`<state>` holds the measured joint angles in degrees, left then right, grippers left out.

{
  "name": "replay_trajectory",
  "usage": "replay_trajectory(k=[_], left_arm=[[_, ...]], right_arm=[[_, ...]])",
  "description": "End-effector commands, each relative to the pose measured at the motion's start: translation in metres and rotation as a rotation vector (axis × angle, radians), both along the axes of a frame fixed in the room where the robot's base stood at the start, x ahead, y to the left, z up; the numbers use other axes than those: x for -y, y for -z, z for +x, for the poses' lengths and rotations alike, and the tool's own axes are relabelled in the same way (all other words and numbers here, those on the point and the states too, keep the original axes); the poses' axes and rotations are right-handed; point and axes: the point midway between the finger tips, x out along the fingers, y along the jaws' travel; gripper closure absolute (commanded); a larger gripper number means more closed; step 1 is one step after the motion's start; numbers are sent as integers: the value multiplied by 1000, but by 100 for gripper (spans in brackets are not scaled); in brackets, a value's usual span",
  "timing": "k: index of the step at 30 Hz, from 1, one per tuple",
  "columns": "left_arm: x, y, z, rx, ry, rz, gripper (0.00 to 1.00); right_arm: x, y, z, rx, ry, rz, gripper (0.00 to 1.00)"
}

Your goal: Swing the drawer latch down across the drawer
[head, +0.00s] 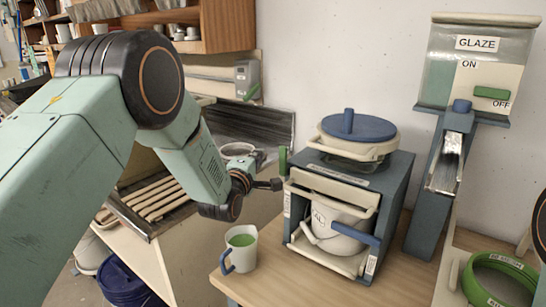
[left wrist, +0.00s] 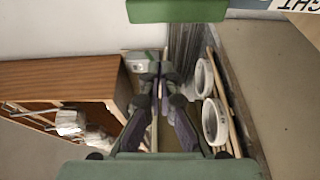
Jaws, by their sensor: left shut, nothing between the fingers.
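The green drawer latch (head: 283,162) stands upright at the upper left front corner of the blue box (head: 395,185). A green bar, likely the latch, crosses the top of the left wrist view (left wrist: 178,11). The drawer (head: 330,262) has pale front parts in the box, with a white bucket (head: 328,226) and a blue handle (head: 360,233) at the front. My left gripper (head: 275,184) is shut and empty, just left of the box front and slightly below the latch. Its closed fingers show in the left wrist view (left wrist: 157,72). My right gripper is out of view.
A cup of green glaze (head: 241,250) stands on the table left of the box. A lidded pot (head: 357,135) sits on the box. The glaze dispenser (head: 475,75) stands at right, above a green ring (head: 500,282). A wooden rack (head: 160,198) lies behind my left arm.

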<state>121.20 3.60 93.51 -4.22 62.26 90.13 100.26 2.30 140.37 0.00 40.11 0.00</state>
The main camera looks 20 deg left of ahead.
Motion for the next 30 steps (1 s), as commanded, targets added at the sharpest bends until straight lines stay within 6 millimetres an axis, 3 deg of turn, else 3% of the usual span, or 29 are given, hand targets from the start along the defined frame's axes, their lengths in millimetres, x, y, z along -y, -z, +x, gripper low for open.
replay_trajectory(k=[6,9,15,30], left_arm=[[2,0,26,2,2,1,100],[20,-1,18,-2,6,2,100],[36,-1,12,-1,2,1,100],[38,0,10,3,1,6,100]], right_arm=[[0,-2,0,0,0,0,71],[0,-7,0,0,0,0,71],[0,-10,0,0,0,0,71],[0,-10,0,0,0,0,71]])
